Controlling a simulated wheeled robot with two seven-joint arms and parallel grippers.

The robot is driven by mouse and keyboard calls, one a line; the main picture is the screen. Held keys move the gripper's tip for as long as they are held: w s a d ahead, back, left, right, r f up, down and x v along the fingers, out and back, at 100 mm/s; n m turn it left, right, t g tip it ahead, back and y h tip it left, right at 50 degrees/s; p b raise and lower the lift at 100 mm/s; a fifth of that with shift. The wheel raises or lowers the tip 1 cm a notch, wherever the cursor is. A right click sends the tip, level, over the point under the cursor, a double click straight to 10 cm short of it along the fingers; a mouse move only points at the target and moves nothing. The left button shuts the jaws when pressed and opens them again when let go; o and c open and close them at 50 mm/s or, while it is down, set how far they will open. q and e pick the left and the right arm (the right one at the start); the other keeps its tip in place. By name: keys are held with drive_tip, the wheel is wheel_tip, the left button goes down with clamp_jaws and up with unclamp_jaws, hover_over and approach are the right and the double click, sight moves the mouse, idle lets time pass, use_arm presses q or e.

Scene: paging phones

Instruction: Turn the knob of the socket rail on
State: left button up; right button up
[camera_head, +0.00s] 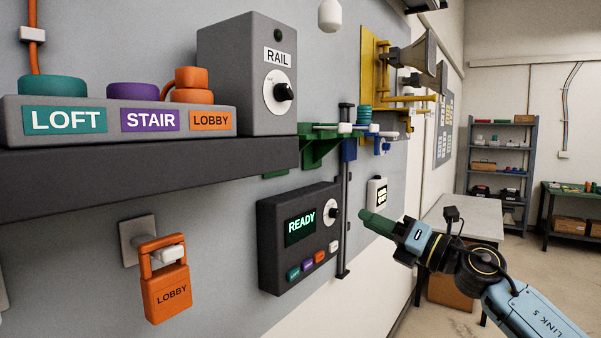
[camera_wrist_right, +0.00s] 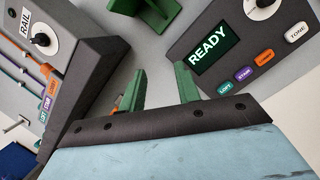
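The socket rail (camera_head: 150,172) runs along the wall at left. It carries a grey box (camera_head: 240,62) labelled RAIL, with a black knob (camera_head: 284,92) on a white dial and a dark round lamp (camera_head: 278,35) above. The knob also shows at the upper left of the right wrist view (camera_wrist_right: 41,40). My right gripper (camera_head: 372,222) is below and to the right of the knob in the head view, clear of it. In the wrist view its green fingers (camera_wrist_right: 159,88) stand apart with nothing between them. My left gripper is not in view.
A dark panel (camera_head: 270,238) reading READY, with its own knob and coloured buttons, is on the wall below. An orange LOBBY padlock-shaped tag (camera_head: 171,295) hangs at lower left. Green brackets (camera_head: 316,150) stick out right of the rail. A table (camera_head: 462,215) stands behind my right arm.

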drive_tip(key=s+a+r+n+g+p, duration=0.1)
drive_tip(key=s+a+r+n+g, duration=0.1)
drive_tip(key=s+r+n, duration=0.4)
drive_tip(key=s+a+r+n+g, duration=0.1)
drive_tip(key=r+n, duration=0.3)
drive_tip(key=r, duration=0.4)
drive_tip(key=n+h+p, duration=0.1)
drive_tip(key=n, duration=0.6)
approach(289, 90)
drive_tip(key=p+x, duration=0.5)
drive_tip(key=x, duration=0.2)
drive_tip(key=shift+r, duration=0.2)
drive_tip(key=shift+w+a+f, duration=0.15)
drive_tip(key=shift+w+a, duration=0.1)
drive_tip(key=shift+a, duration=0.15)
clamp_jaws()
